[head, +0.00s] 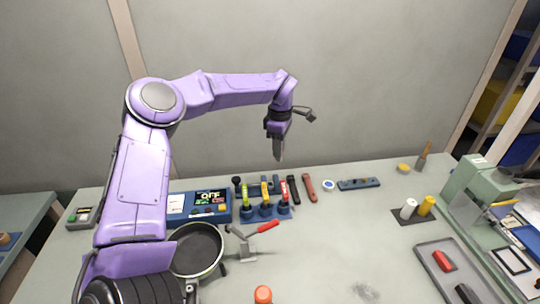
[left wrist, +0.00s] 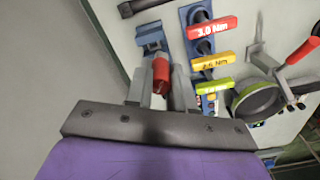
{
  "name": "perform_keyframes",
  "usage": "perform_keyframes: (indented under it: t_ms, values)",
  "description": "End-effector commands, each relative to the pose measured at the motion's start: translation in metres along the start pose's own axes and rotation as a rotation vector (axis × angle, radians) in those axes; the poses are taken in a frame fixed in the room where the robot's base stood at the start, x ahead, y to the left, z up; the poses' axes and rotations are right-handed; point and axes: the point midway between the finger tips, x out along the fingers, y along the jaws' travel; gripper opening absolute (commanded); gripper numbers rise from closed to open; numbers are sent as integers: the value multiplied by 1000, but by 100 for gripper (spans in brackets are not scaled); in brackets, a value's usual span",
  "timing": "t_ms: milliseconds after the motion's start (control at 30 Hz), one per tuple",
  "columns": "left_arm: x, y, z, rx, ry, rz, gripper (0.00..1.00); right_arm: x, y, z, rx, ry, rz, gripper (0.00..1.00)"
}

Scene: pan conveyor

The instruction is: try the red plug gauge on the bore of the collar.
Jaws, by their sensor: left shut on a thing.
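My left gripper (head: 278,148) is raised in front of the wall, above the back of the bench. In the left wrist view its two grey fingers (left wrist: 162,90) are shut on a short red cylinder, the red plug gauge (left wrist: 160,76). In the head view the gauge is hidden by the gripper. I cannot pick out the collar or its bore with certainty. My right gripper is not in view.
Below stands a blue rack (head: 268,214) with coloured torque drivers. Left of it is a control box (head: 209,196); in front are a pan (head: 219,262) and a red-handled clamp (head: 267,227). A grey tray (head: 430,264) with red pieces lies right.

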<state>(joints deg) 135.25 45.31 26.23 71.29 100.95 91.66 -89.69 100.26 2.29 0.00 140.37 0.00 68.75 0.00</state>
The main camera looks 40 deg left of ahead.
Motion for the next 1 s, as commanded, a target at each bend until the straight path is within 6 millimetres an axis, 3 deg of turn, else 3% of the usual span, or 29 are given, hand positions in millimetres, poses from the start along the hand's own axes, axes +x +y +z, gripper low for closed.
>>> perform_keyframes:
  t_ms: [167,267,467,967,1000]
  values:
    - [0,9,-28,-438,-1,0,0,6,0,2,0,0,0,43]
    - [28,9,-33,-593,1,-4,0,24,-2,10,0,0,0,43]
    - [56,9,-33,-643,0,-1,0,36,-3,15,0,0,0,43]
    - [53,9,-32,-642,-2,-3,0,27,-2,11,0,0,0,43]
    - [60,9,-32,-642,-1,-4,0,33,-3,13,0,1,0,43]
